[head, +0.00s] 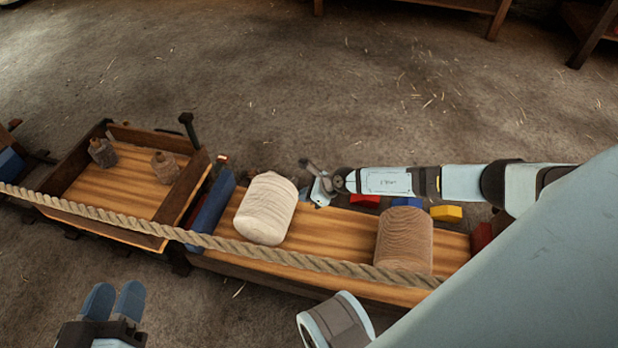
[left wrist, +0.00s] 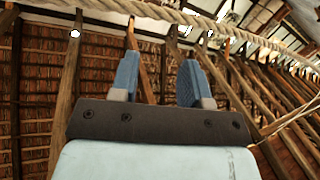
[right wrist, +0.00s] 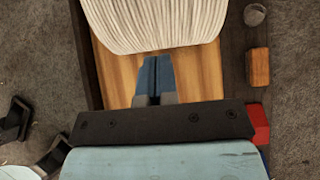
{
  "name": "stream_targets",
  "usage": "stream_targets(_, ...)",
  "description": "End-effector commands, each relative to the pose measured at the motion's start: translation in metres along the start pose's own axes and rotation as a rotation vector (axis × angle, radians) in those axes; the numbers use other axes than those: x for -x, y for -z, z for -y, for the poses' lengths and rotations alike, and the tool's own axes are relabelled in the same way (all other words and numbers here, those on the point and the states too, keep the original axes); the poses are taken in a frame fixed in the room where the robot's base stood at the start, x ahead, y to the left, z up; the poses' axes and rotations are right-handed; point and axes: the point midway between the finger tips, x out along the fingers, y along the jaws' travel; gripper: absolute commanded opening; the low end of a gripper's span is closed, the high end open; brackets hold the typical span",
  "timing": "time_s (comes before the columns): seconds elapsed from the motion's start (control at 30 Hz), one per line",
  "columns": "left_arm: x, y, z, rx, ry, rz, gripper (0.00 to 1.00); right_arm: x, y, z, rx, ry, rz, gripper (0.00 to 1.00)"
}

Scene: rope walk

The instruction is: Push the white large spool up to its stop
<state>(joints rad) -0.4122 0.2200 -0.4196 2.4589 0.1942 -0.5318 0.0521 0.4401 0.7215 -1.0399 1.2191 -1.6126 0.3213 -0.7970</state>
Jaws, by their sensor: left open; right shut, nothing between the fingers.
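The white large spool (head: 265,208) lies on its side on the long wooden bench (head: 335,250). A blue bar (head: 212,202) stands across the bench to its left, with a narrow strip of bare wood between them. My right gripper (head: 318,190) is just right of the spool. In the right wrist view its shut fingers (right wrist: 157,68) point at the white spool (right wrist: 150,22), very close to it; I cannot tell whether they touch. My left gripper (head: 114,300) is open and empty, in front of the bench; its fingers (left wrist: 157,80) point up toward the roof in the left wrist view.
A thick rope (head: 130,222) runs along the front of the bench. A brown spool (head: 404,240) lies further right. Red (head: 365,200), blue (head: 407,202) and yellow (head: 446,213) blocks sit along the back edge. A wooden tray (head: 90,205) with two small weights is at left.

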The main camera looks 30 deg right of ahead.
Motion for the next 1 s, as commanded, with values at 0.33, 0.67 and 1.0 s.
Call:
stream_targets(0.33, -0.010, 0.000, 0.019, -0.196, 0.003, -0.090, 0.43, -0.068, -0.011, 0.001, 0.002, 0.001, 0.003, 0.00)
stream_targets(0.67, -0.011, 0.004, 0.022, -0.245, 0.005, -0.120, 0.43, -0.083, -0.027, 0.000, 0.000, 0.000, -0.001, 0.00)
stream_targets(1.0, -0.011, 0.007, 0.021, -0.243, 0.004, -0.120, 0.43, -0.082, -0.026, -0.002, 0.000, -0.001, -0.004, 0.00)
